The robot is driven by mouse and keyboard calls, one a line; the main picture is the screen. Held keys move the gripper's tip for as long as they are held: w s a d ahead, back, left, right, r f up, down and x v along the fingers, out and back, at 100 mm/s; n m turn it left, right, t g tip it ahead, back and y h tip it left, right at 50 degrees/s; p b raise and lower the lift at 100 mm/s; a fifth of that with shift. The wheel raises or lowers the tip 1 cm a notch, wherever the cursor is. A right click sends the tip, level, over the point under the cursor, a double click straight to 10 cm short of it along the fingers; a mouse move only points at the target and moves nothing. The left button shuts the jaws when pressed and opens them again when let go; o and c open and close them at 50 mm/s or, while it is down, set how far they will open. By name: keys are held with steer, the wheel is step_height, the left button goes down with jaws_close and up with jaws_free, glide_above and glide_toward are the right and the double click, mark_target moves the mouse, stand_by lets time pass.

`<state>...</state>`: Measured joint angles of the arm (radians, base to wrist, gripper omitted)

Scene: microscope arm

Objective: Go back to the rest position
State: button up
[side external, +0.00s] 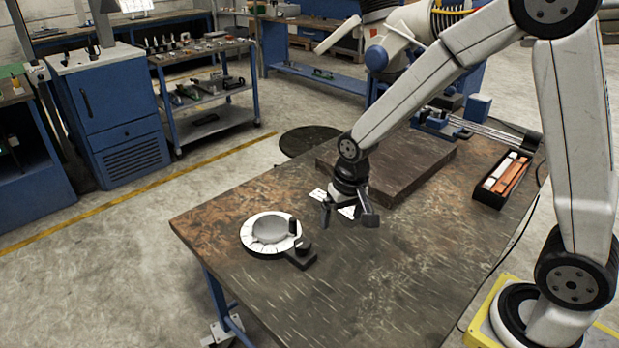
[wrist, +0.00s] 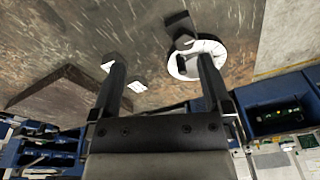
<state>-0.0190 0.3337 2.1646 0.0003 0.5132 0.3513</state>
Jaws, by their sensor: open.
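My gripper (side external: 348,212) points down above the worn brown workbench (side external: 330,290), near its middle. Its two fingers are spread apart and nothing shows between them; in the wrist view the open gripper (wrist: 158,75) also looks empty. White flat pieces (side external: 318,195) show beside and behind the fingers, partly hidden by them. To the left of the gripper, apart from it, a round white dish-like device (side external: 252,240) with a grey centre and a black block rests on the bench. It also shows in the wrist view (wrist: 178,66), beyond the right finger.
A raised dark slab (side external: 420,155) lies just behind the gripper. A black tray (side external: 490,192) with white and orange pieces stands at the right, near my arm's base. A blue fixture (side external: 440,122) sits at the back. The bench's front middle is clear.

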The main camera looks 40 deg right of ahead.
steer(key=s+r+n+t, duration=0.1)
steer(key=s+n, duration=0.2)
steer(key=s, duration=0.7)
steer(key=shift+d+r+n, duration=0.3)
steer(key=shift+d+n, duration=0.05)
steer(key=shift+n, duration=0.05)
